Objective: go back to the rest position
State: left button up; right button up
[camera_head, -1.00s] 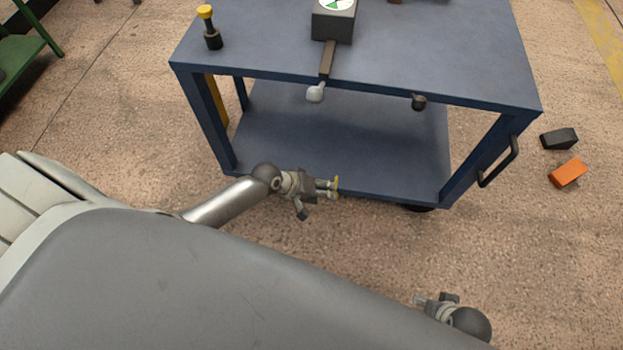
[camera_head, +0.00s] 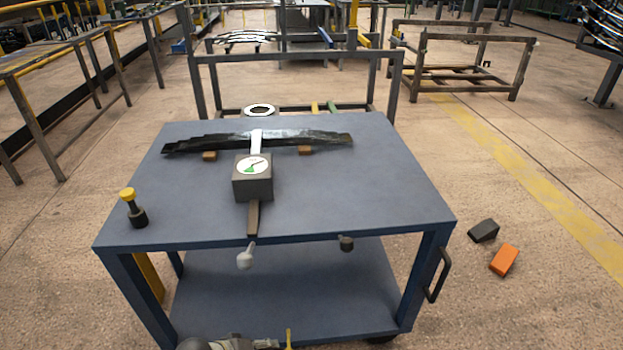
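My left gripper (camera_head: 278,343) shows only in part at the bottom edge, in front of the blue cart's lower shelf. One yellow fingertip stands out there; the rest is cut off, so its opening cannot be judged. My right gripper is out of view. The blue cart (camera_head: 330,215) stands ahead, with a dark leaf spring (camera_head: 310,138) lying across two small wooden blocks on its top. A grey gauge box (camera_head: 253,180) with a round dial stands in front of the spring, and its handle reaches the front edge.
A black and yellow tool (camera_head: 132,209) stands on the cart's left corner. A black block (camera_head: 483,231) and an orange block (camera_head: 504,260) lie on the floor at right. Metal racks (camera_head: 470,65) stand behind. The floor right of the cart is mostly clear.

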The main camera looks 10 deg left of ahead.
pick_arm(q)
jog(key=s+a+f+m+g+y+p, duration=0.1)
jog(key=s+f+m+p, duration=0.1)
jog(key=s+p, duration=0.4)
jog(key=s+a+f+m+g+y+p, duration=0.2)
jog(key=s+p, duration=0.4)
jog(key=s, duration=1.1)
jog(key=s+a+f+m+g+y+p, duration=0.1)
jog(key=s+f+p, duration=0.4)
jog(key=s, duration=0.7)
jog(key=m+y+p, duration=0.1)
jog(key=m, duration=0.1)
jog(key=shift+s+a+f+m+g+p, duration=0.15)
jog(key=shift+a+f+m+g+p, duration=0.05)
jog(key=shift+f+m+g+p, duration=0.1)
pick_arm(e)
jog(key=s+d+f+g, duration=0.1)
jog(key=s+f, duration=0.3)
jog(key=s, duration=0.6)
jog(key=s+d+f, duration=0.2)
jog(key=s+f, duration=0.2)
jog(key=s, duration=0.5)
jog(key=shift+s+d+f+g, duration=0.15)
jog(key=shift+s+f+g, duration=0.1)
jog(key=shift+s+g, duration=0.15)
pick_arm(q)
jog(key=shift+r, duration=0.1)
jog(key=shift+c, duration=0.3)
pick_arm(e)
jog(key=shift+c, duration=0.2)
